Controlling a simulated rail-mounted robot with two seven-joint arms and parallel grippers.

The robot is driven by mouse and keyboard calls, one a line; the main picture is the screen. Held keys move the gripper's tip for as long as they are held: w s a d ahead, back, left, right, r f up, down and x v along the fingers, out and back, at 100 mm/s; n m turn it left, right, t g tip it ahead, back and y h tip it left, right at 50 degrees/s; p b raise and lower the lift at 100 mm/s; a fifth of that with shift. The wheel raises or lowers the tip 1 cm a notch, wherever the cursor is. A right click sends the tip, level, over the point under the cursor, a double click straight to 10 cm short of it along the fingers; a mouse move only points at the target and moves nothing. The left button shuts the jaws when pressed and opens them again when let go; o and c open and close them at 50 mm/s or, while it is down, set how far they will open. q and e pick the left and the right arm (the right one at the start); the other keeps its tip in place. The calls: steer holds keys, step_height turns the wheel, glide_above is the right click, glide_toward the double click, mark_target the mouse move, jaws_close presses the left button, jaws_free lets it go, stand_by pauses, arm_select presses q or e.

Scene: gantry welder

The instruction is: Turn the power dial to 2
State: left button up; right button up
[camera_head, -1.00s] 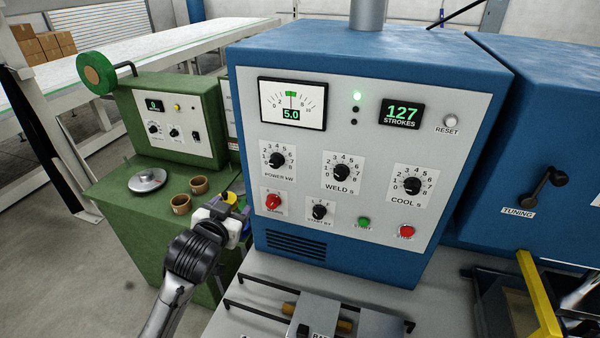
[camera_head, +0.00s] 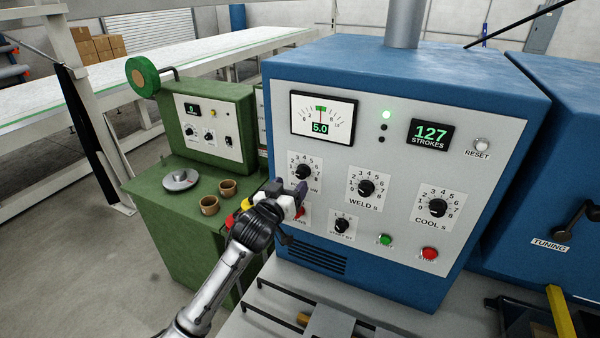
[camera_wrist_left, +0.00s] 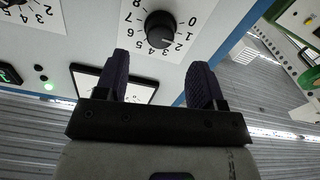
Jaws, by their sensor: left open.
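The power dial (camera_head: 303,171) is a black round knob on a white numbered scale, at the upper left of the grey panel. In the left wrist view the dial (camera_wrist_left: 160,30) appears upside down, just beyond and between the fingertips. My right gripper is not in view.
The analog meter (camera_head: 322,118) above reads 5.0. The weld dial (camera_head: 366,187) and cool dial (camera_head: 438,208) sit to the right. A smaller knob (camera_head: 342,225), a green button (camera_head: 385,240) and a red stop button (camera_head: 429,254) lie below. A green cabinet (camera_head: 150,215) stands left.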

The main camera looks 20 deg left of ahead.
mark_target(300, 174)
arm_select(q)
steer(key=shift+w+d+p, duration=0.2)
steer(key=shift+w, duration=1.35)
steer(key=shift+w+d+p, duration=0.15)
steer(key=shift+w, duration=1.4)
steer(key=c, duration=0.9)
